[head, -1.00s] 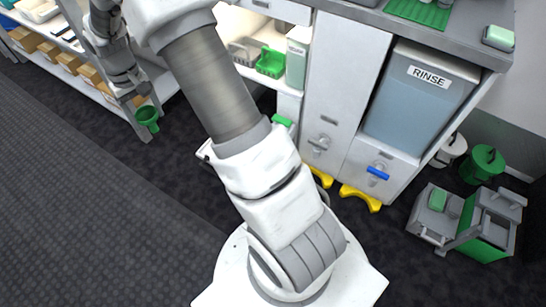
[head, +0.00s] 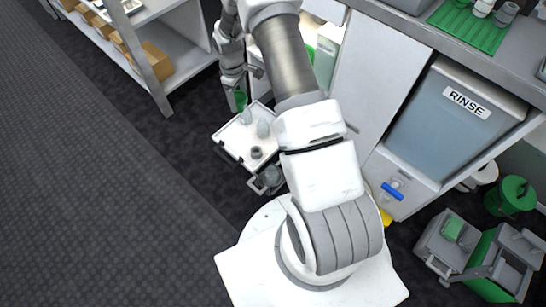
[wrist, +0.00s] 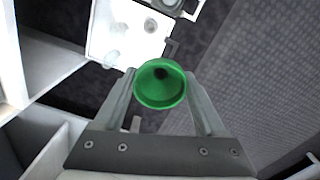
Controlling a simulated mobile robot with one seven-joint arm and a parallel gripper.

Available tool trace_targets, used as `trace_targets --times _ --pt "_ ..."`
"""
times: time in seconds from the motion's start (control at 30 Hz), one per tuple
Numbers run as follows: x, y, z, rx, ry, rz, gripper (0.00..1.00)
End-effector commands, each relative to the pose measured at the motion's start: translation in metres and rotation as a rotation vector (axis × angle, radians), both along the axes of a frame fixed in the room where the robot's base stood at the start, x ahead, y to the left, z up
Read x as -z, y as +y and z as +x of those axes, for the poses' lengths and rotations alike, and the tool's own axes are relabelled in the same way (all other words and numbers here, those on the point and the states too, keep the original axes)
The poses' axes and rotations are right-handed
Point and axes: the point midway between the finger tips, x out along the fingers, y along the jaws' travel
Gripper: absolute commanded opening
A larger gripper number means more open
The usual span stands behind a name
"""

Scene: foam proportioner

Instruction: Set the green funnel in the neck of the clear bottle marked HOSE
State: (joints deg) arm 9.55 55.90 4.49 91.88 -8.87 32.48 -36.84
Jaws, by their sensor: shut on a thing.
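My gripper (wrist: 160,78) is shut on the green funnel (wrist: 160,88), whose wide mouth faces the wrist camera. In the head view the funnel (head: 240,101) hangs below my gripper, beside the far edge of a white tray (head: 233,136). Two pale, clear-looking bottles (head: 263,128) stand on the tray; no HOSE marking is legible, so I cannot tell which is the named bottle.
A small dark round piece (head: 256,153) also sits on the tray. A shelf unit with cardboard boxes (head: 157,62) stands at the left. The counter with the RINSE tank (head: 455,110) stands at the right. Carpet at the left is clear.

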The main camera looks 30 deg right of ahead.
Motion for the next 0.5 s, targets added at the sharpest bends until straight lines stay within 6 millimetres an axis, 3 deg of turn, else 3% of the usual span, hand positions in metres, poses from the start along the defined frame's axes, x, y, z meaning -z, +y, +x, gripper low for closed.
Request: trace_targets --times 0.03,0.1,0.27,0.5 --pt "0.026 -0.008 -0.005 -0.081 0.011 0.000 0.20" --pt "0.057 -0.019 -0.010 -0.205 0.012 0.000 0.20" --pt "0.127 -0.038 -0.029 -0.494 0.018 0.002 0.20" --pt "0.222 -0.057 -0.074 -0.905 0.019 0.009 0.20"
